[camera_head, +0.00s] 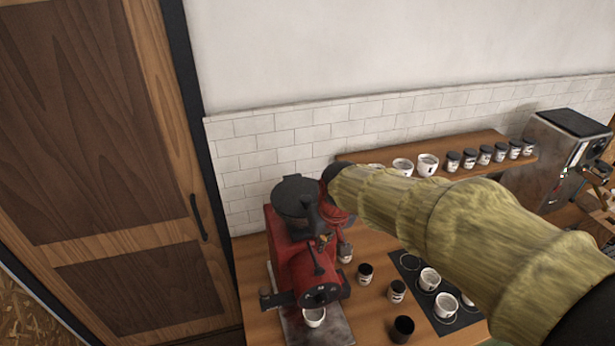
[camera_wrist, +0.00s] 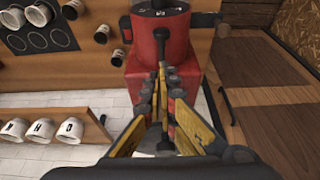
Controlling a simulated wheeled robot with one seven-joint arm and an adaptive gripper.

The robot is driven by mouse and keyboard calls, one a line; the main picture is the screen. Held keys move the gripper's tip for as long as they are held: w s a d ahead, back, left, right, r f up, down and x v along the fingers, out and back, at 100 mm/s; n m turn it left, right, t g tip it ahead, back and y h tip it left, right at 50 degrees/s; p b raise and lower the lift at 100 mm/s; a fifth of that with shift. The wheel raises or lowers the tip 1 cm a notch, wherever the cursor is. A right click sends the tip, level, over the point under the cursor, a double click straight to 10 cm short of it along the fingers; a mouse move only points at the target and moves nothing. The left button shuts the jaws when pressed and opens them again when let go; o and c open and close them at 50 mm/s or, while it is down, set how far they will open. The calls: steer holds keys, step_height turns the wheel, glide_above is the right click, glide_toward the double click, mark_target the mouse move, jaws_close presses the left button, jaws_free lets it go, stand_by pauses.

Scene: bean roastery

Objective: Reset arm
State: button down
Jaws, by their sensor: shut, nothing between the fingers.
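My arm (camera_head: 450,220), in a yellow-green sleeve, reaches from the lower right across the counter in the head view. Its dark wrist end is beside the top of the red roaster (camera_head: 298,272). In the wrist view my gripper (camera_wrist: 161,75) has its yellow-sided fingers drawn together at the tips, with nothing between them. The red roaster (camera_wrist: 178,48) lies beyond the fingertips; I cannot tell whether they touch it. In the head view the fingers are largely hidden behind the wrist and among the roaster's parts.
A white cup (camera_head: 314,316) sits under the roaster's front. Dark-lidded jars (camera_head: 397,291) and a black mat (camera_head: 408,262) with cups stand to its right. A wall shelf (camera_head: 478,149) holds cups and several jars. A wooden door (camera_head: 105,160) stands left; the wall above the shelf is bare.

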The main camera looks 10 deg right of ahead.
steer(key=s+d+f+m+t+b, duration=0.1)
steer(key=s+d+f+b, duration=0.4)
steer(key=s+f+b, duration=0.3)
steer(key=s+d+f+m+b, duration=0.1)
steer(key=s+d+f+b, duration=0.4)
steer(key=s+b, duration=0.9)
step_height(320, 180, down, 3)
steer(key=shift+s+f+t+h+b, duration=0.15)
steer(key=shift+s+t+h+b, duration=0.25)
steer(key=shift+b, duration=0.8)
